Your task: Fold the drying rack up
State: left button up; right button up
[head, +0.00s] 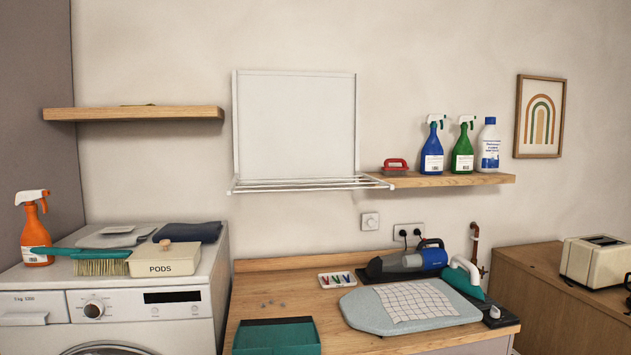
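The white drying rack (300,184) is mounted on the wall in the middle of the head view. Its white back panel (297,125) stands upright against the wall. Its barred frame sticks out from the panel's lower edge, roughly level, so the rack is unfolded. No cloth hangs on the bars. The right front corner of the frame reaches in front of the left end of the right shelf. Neither of my grippers shows in the head view.
A wooden shelf (447,180) at right holds a red brush (396,164) and several bottles. Another shelf (135,113) is at left. Below the rack, a counter (262,285) carries a teal dustpan (276,336), an ironing pad (370,311) and a handheld vacuum (425,258). Air around the rack's front is clear.

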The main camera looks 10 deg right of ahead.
aim_at(384, 184)
jog(key=i+l+z, duration=0.2)
jog(key=i, duration=0.3)
jog(key=i+l+z, duration=0.2)
jog(key=i, duration=0.3)
jog(key=j, duration=0.1)
